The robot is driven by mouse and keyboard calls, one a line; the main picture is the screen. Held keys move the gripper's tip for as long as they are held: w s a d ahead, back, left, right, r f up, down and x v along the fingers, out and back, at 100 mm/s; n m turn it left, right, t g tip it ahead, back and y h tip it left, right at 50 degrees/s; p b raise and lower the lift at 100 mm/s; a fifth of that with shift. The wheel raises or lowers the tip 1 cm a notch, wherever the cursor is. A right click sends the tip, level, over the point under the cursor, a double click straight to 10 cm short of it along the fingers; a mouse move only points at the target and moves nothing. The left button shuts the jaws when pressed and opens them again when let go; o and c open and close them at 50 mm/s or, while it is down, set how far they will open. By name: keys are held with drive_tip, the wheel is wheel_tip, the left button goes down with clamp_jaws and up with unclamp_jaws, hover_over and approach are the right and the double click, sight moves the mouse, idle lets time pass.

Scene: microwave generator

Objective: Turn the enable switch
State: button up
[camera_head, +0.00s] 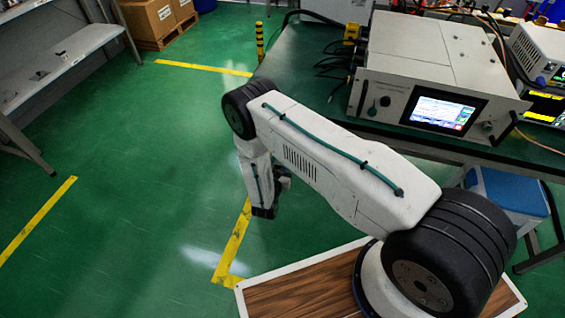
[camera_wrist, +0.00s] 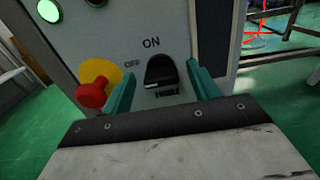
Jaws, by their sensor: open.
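In the wrist view the black enable switch (camera_wrist: 161,70) sits on a grey panel (camera_wrist: 122,38). "ON" is printed above it, "OFF" to its upper left, and a blurred label below. I cannot tell its exact setting. My gripper (camera_wrist: 162,86) is open, with one teal finger on each side of the switch. The fingers look apart from the switch; contact cannot be made out. In the head view my gripper (camera_head: 268,205) hangs low at the end of my arm, partly hidden, over the green floor. The switch cannot be made out there.
A red push button (camera_wrist: 92,94) on a yellow base is close to the left finger. A lit green button (camera_wrist: 49,11) is at upper left. In the head view a generator (camera_head: 440,50) with a lit screen stands on the bench. Open floor (camera_head: 130,130) is at left.

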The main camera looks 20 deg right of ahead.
drive_tip(key=shift+w+d, duration=0.1)
drive_tip(key=shift+w, duration=0.05)
drive_tip(key=c, duration=1)
